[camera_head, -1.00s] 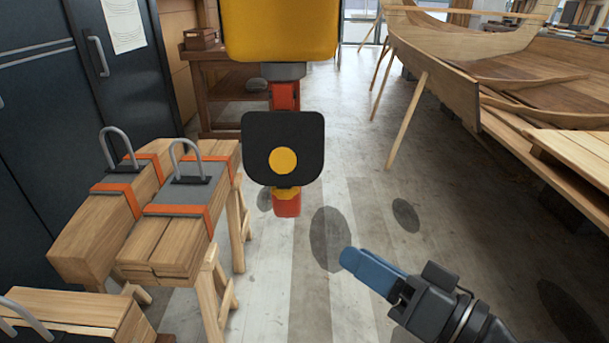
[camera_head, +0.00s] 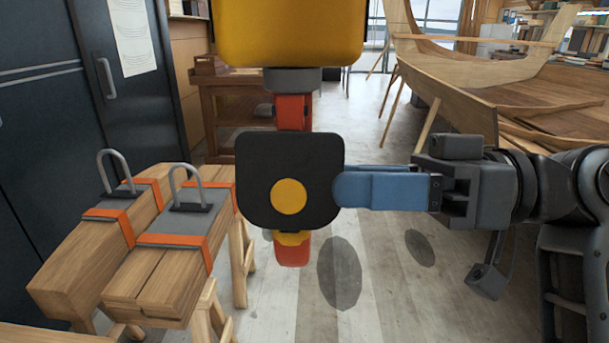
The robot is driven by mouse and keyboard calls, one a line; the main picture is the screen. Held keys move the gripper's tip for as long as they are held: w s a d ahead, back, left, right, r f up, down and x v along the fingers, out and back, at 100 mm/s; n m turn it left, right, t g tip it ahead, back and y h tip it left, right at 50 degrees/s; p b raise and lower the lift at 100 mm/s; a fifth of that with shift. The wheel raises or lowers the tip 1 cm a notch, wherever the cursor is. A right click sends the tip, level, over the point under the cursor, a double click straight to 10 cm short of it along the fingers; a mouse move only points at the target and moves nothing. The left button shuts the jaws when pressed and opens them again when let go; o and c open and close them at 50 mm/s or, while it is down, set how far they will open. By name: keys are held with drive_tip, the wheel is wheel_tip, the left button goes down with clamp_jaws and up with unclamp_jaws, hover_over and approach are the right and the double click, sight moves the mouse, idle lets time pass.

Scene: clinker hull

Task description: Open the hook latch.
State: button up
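A hook assembly hangs under a yellow block (camera_head: 290,35) in the upper middle. Its red shank (camera_head: 291,112) drops from a grey collar (camera_head: 292,80). A black rounded plate (camera_head: 290,155) with a yellow disc (camera_head: 289,196) covers the middle of the hook, and a red-orange tip (camera_head: 292,252) shows below. I cannot make out the latch apart from these parts. My gripper (camera_head: 340,189) comes in level from the right, its blue fingertips at the plate's right edge. I cannot tell whether they touch it. The fingers overlap in this view, hiding any gap between them.
At left, timber stacks with orange straps (camera_head: 175,240) and grey metal loops (camera_head: 188,186) stand on wooden trestles (camera_head: 240,260). Dark cabinets (camera_head: 50,130) stand behind them. A wooden boat hull (camera_head: 450,90) fills the right background. The floor (camera_head: 390,285) below the hook is clear.

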sight(304, 198)
drive_tip(key=shift+w+a+p, duration=0.1)
drive_tip(key=shift+a+p, duration=0.2)
drive_tip(key=shift+a, duration=2.35)
drive_tip(key=shift+c, duration=0.4)
clamp_jaws()
